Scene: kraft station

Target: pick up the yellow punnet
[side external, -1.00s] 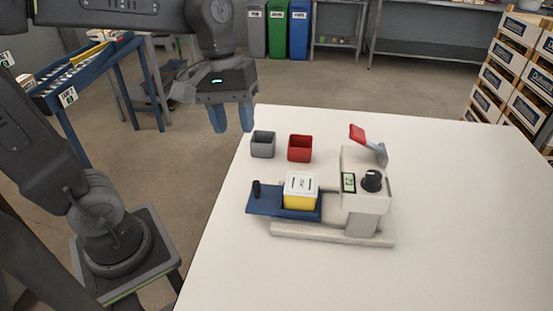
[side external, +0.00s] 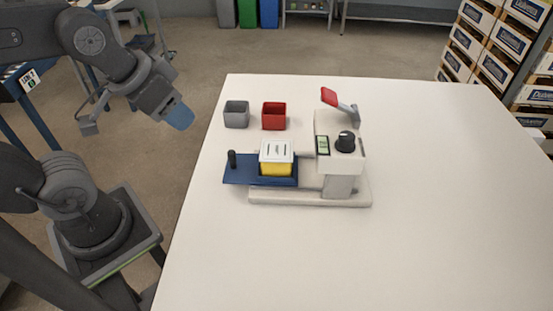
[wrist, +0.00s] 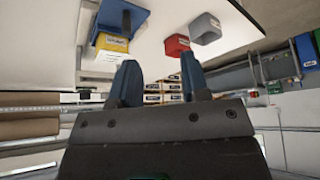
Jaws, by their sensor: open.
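The yellow punnet (side external: 276,168) has a white printed top (side external: 277,150) and sits on the blue sliding tray (side external: 241,171) of a sealing machine on the white table. In the wrist view the yellow punnet (wrist: 112,43) shows at the upper left, beyond the left finger. My gripper (side external: 180,116) is up in the air, left of the table edge and away from the punnet. Its two blue fingers (wrist: 158,78) are apart in the wrist view, with nothing between them.
The light grey machine (side external: 340,180) with a dark knob and raised red-tipped lever stands right of the punnet. A grey bin (side external: 236,114) and a red bin (side external: 274,116) stand behind it. The table's front and right are clear. Stacked crates (side external: 500,45) stand beyond.

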